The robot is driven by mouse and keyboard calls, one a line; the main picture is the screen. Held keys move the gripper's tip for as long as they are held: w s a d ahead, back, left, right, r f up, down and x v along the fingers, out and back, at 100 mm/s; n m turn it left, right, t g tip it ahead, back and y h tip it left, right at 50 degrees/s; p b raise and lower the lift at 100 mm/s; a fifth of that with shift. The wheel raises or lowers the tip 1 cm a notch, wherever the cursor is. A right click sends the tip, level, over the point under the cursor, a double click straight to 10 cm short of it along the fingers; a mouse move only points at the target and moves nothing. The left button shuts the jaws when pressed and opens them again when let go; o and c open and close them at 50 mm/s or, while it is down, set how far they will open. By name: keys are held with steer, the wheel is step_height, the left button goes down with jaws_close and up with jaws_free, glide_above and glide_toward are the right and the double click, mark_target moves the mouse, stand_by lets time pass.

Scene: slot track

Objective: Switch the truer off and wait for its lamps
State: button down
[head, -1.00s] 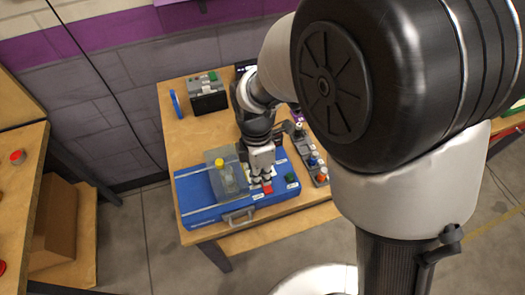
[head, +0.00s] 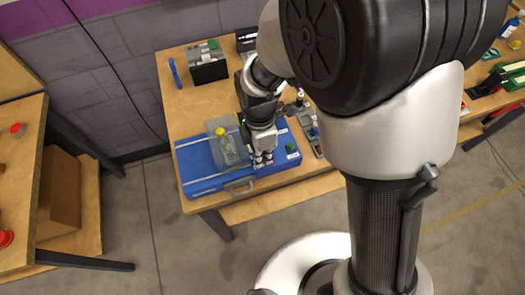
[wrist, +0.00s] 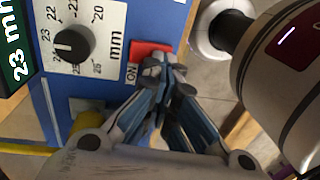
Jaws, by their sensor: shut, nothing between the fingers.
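The truer is a blue machine (head: 205,185) on the wooden table, with a clear cover topped by a yellow knob (head: 219,132). A display (wrist: 15,68) reads 23 mm. My gripper (head: 263,160) is shut and empty, pointing down over the truer. In the wrist view its fingertips (wrist: 164,70) overlap the switch's edge; contact is unclear. The head view hides the switch.
A grey rack (head: 312,125) lies right of the truer. Another bench (head: 30,140) with red buttons stands at left.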

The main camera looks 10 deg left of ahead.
steer(key=shift+s+d+f, duration=0.3)
steer(key=shift+s+f, duration=0.1)
steer(key=shift+s, duration=0.1)
steer(key=shift+w+a, duration=0.1)
steer(key=shift+w+a+r, duration=0.2)
steer(key=shift+w+a, duration=0.1)
steer(key=shift+w, duration=0.25)
steer(key=shift+a+r+p, duration=0.1)
steer(key=shift+r+p, duration=0.4)
steer(key=shift+p, duration=0.2)
step_height(320, 180, up, 13)
steer(key=s+d+p, duration=0.1)
steer(key=s+p, duration=0.1)
steer(key=p, duration=0.3)
steer(key=shift+d+r+p, duration=0.15)
steer(key=shift+p, duration=0.2)
steer(key=shift+d, duration=0.1)
steer(key=s+d+r+m+t, duration=0.3)
steer(key=d+r+m, duration=0.4)
steer(key=d+m, duration=0.4)
steer(key=s+d+r+m+t+b, duration=0.1)
steer(key=s+d+r+m+t, duration=0.1)
steer(key=s+d+r+m, duration=0.2)
steer(key=d+r+m, duration=0.3)
steer(key=d+m, duration=0.4)
steer(key=m, duration=0.2)
steer(key=shift+s+r+t+y, duration=0.4)
